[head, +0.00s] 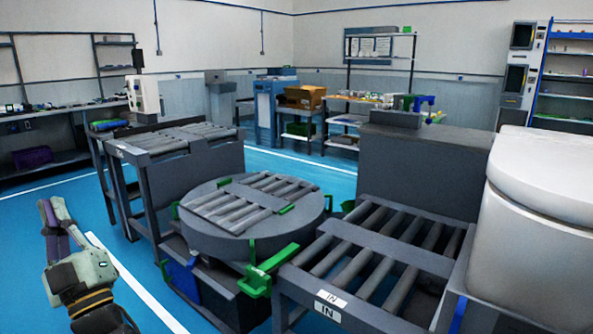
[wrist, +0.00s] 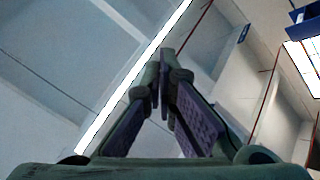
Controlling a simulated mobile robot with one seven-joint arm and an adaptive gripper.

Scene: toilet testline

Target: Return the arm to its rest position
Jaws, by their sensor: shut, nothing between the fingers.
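My gripper (head: 54,202) is at the lower left of the head view, with its fingers pointing up and away over the blue floor. In the wrist view its two purple-padded fingers (wrist: 164,70) meet at the tips, shut with nothing between them. The wrist view past the fingers shows pale ceiling or wall panels and a bright light strip (wrist: 135,80). My gripper is apart from the line beside it. Most of my arm is out of view.
A round turntable with rollers (head: 252,222) stands right of my gripper, with a roller conveyor (head: 370,250) marked IN and another conveyor (head: 180,140) behind. A white toilet (head: 535,230) is at the right. A shelf bench (head: 45,160) stands far left. Blue floor (head: 50,205) around my gripper looks clear.

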